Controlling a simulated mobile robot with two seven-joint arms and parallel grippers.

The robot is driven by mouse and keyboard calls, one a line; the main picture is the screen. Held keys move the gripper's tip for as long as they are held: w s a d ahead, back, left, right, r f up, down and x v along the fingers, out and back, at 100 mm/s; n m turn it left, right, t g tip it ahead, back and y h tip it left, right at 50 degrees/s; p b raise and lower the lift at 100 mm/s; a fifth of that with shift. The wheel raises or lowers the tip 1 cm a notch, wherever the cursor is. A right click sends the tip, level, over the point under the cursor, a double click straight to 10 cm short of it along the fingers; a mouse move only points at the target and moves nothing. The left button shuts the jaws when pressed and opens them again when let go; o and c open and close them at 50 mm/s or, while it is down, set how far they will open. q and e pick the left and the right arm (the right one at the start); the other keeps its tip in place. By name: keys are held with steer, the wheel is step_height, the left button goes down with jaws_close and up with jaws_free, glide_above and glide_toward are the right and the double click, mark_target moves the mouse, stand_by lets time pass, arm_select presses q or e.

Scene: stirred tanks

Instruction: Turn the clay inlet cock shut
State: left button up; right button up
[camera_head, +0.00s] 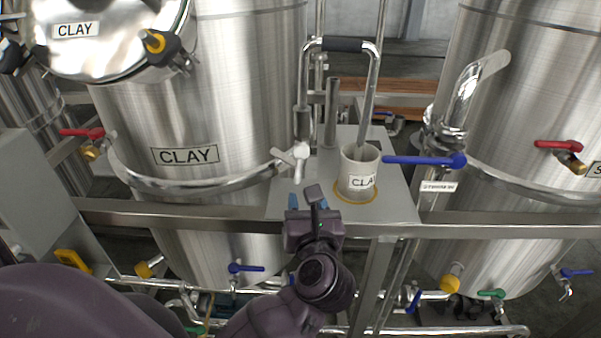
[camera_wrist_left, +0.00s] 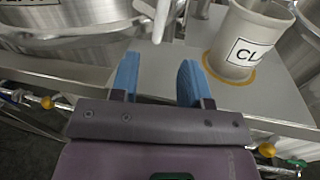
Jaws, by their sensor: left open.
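The tank labelled CLAY (camera_head: 205,95) stands at the left centre in the head view. A white-handled cock (camera_head: 297,156) sits at its right edge, above a steel shelf; its handle tip also shows at the top of the left wrist view (camera_wrist_left: 163,18). No label shows on this cock, so I cannot tell if it is the clay inlet cock. A long blue lever (camera_head: 425,160) lies level at the right, above a small tag too small to read. My left gripper (camera_head: 310,198) is open and empty, below the white cock and apart from it; its blue fingers show in the left wrist view (camera_wrist_left: 158,80).
A cup with a CLAY label (camera_head: 357,172) stands on the steel shelf (camera_head: 395,205), right of my left gripper. A red lever (camera_head: 82,132) and a low blue lever (camera_head: 246,268) are by the clay tank. A steel rail (camera_head: 500,230) runs across the front.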

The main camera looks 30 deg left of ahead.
mark_target(299, 174)
arm_select(q)
steer(key=p+x, duration=0.1)
steer(key=x, duration=0.7)
steer(key=shift+w+a, duration=0.4)
steer(key=c, duration=0.7)
jaws_close()
steer(key=shift+w, duration=0.1)
arm_select(e)
steer(key=shift+w+a+r, duration=0.1)
steer(key=shift+w+r, duration=0.1)
steer(key=shift+r, duration=0.3)
steer(key=shift+w+r, duration=0.15)
steer(key=shift+r, duration=0.35)
